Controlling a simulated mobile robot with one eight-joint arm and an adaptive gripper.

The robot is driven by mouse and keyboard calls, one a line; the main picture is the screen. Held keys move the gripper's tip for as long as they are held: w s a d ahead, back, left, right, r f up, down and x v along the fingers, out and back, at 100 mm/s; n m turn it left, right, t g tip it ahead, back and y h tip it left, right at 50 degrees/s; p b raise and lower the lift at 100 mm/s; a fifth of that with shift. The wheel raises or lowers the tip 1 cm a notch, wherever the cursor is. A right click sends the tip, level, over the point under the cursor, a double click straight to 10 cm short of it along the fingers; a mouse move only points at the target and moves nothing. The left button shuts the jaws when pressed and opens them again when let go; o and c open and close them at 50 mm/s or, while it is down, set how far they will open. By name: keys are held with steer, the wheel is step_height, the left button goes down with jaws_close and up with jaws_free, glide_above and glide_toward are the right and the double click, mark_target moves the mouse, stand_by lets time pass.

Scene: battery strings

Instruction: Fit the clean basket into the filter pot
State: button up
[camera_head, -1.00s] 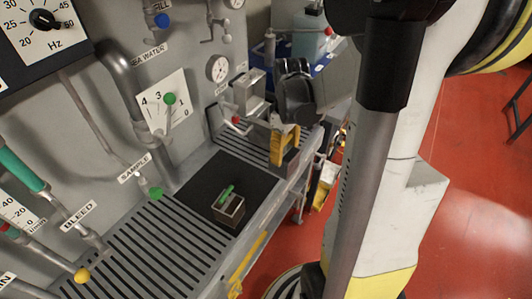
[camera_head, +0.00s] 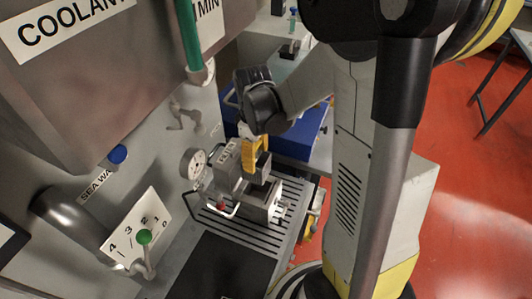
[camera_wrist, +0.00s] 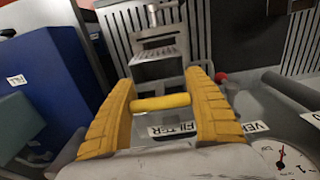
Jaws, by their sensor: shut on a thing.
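My gripper (camera_head: 256,150), with yellow fingers, is shut on a yellow bar-shaped handle (camera_wrist: 160,103), seen between its fingers (camera_wrist: 162,98) in the wrist view. I take this as the clean basket's handle; the basket's body is mostly hidden or hard to tell apart. The grey filter pot (camera_head: 262,211) stands on the slatted bench, just below and right of my gripper in the head view. A grey box shape with a dark face (camera_wrist: 157,64) lies beyond the fingers in the wrist view. Whether the basket touches the pot cannot be told.
A grey labelled block (camera_head: 228,166) and a pressure gauge (camera_head: 193,163) stand left of my gripper. A red-tipped lever (camera_head: 221,206) is close to the pot. A blue box (camera_head: 305,135) is behind right. The black mat (camera_head: 222,270) is in front; its visible part is bare.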

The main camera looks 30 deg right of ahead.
mark_target(258, 179)
steer(key=shift+s+a, duration=0.2)
steer(key=shift+s, duration=0.15)
steer(key=shift+w, duration=0.1)
step_height(258, 179, down, 6)
steer(key=b, duration=0.5)
steer(key=shift+d+r, duration=0.1)
steer(key=shift+f+b, duration=1.55)
steer(key=shift+b, duration=0.35)
stand_by(1.3)
steer(key=shift+s+d+f+b, duration=0.1)
steer(key=shift+s+f+b, duration=0.1)
steer(key=shift+f+b, duration=0.25)
